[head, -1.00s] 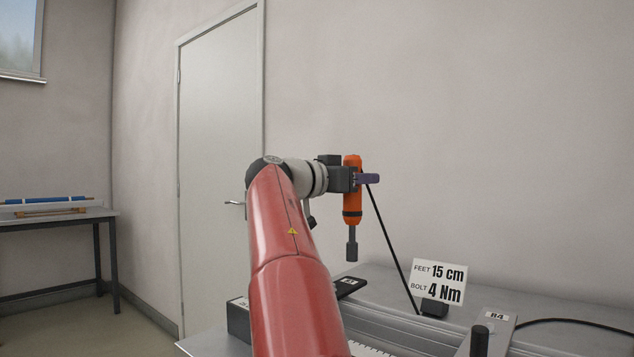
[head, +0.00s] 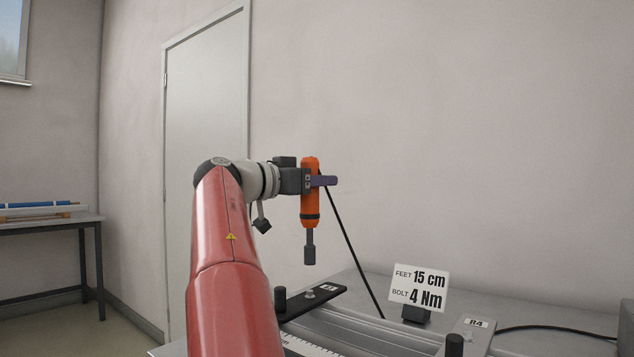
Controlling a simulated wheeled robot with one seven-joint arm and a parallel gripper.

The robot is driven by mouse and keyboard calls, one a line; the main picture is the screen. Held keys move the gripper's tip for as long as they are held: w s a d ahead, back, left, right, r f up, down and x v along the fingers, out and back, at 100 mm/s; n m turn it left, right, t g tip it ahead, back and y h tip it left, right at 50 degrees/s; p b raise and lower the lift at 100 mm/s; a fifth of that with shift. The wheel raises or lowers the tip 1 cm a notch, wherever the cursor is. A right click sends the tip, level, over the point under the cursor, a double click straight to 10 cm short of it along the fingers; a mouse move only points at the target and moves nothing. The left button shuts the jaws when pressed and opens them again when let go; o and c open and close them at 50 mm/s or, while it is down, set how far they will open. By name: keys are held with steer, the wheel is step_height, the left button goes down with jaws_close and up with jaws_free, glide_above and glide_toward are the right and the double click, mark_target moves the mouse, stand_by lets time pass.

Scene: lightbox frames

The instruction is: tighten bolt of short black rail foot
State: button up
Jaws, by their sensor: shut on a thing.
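My gripper (head: 318,181) is shut on an orange driver (head: 310,205), which hangs upright with its dark socket (head: 310,247) pointing down. The socket is in the air above the bench, apart from it. A black foot plate (head: 328,297) lies below, on the left end of the bench assembly, with a small metal bolt head (head: 310,294) and a pale label on it. In the picture the socket is above this bolt, with a clear gap; the depth between them is hard to judge. My red arm hides part of the bench's left side.
A sign (head: 420,288) reads feet 15 cm, bolt 4 Nm. Metal rails and a ruler (head: 300,346) lie in front. A grey plate marked R4 (head: 477,324) and dark knobs (head: 455,344) stand right. A black cable (head: 353,250) slants behind the driver. A side table (head: 50,222) stands left.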

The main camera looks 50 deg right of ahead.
mark_target(317, 216)
steer(key=shift+f+b, duration=2.65)
steer(key=shift+f, duration=0.15)
steer(key=shift+f+b, duration=0.55)
steer(key=shift+b, duration=0.15)
steer(key=shift+f, duration=0.25)
stand_by(1.8)
step_height(317, 216, up, 6)
steer(key=p, duration=0.4)
steer(key=shift+f+p, duration=0.2)
steer(key=shift+p, duration=0.15)
steer(key=shift+s, duration=0.1)
stand_by(0.7)
